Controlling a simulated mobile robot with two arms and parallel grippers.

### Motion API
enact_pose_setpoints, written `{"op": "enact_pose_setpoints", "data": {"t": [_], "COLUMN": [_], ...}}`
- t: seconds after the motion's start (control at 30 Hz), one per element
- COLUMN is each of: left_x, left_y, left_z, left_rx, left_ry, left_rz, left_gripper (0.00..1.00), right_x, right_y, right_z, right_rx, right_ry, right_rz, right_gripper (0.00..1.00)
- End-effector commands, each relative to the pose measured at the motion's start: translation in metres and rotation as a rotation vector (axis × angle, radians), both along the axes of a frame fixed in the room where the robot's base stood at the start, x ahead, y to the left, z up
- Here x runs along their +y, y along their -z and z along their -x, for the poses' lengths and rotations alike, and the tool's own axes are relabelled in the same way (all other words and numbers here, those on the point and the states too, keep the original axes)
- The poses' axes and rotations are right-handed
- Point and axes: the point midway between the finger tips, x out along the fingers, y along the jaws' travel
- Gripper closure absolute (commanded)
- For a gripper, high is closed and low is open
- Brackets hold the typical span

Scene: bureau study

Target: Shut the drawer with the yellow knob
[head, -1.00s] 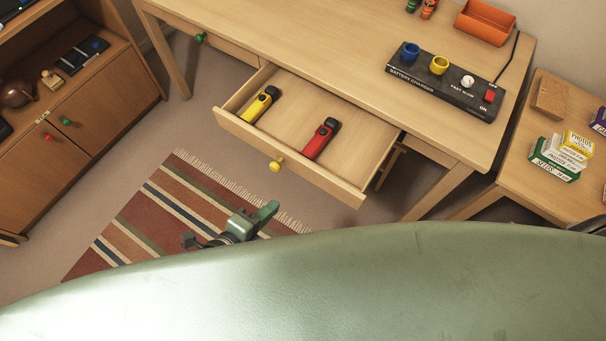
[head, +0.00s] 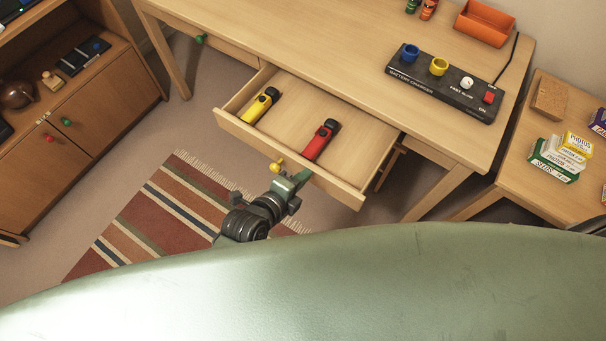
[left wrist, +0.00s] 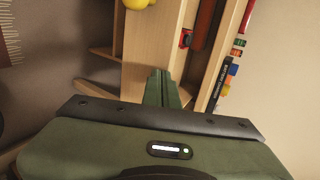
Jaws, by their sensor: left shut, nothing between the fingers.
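The drawer (head: 345,190) with the yellow knob (head: 276,167) stands pulled out of the desk. Inside it lie a yellow flashlight (head: 260,105) and a red flashlight (head: 321,140). My left gripper (head: 291,180) is shut and empty, at the drawer's front face just right of the knob; I cannot tell whether it touches. In the left wrist view the shut fingers (left wrist: 161,88) point at the drawer front (left wrist: 150,50), with the yellow knob (left wrist: 138,3) at the top edge. My right gripper is not in view.
The desk (head: 330,50) carries a black battery charger (head: 445,82) and an orange tray (head: 485,22). A second drawer with a green knob (head: 200,38) is shut. A side table (head: 510,170) with small boxes stands at right. A striped rug (head: 165,215) lies below.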

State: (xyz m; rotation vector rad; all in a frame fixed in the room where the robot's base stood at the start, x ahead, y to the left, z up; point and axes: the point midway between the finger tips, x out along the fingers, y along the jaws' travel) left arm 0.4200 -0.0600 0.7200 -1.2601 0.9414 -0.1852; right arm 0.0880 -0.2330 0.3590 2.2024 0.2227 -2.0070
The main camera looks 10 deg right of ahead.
Motion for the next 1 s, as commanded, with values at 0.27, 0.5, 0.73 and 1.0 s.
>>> {"op": "enact_pose_setpoints", "data": {"t": [0.27,0.5,0.73,1.0], "left_x": [-0.001,-0.005,-0.028,-0.075], "left_y": [0.000,0.000,0.000,0.002], "left_z": [-0.001,-0.005,-0.030,-0.080], "left_rx": [0.000,-0.001,-0.004,-0.006], "left_ry": [0.000,0.001,0.002,0.003], "left_rz": [0.000,0.000,0.001,-0.002], "left_gripper": [1.00,1.00,1.00,1.00], "right_x": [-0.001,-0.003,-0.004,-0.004], "right_y": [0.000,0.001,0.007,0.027], "right_z": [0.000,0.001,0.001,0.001], "right_rx": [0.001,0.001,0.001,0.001], "right_ry": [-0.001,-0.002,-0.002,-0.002], "right_rz": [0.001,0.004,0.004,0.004], "right_gripper": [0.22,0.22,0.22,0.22]}}
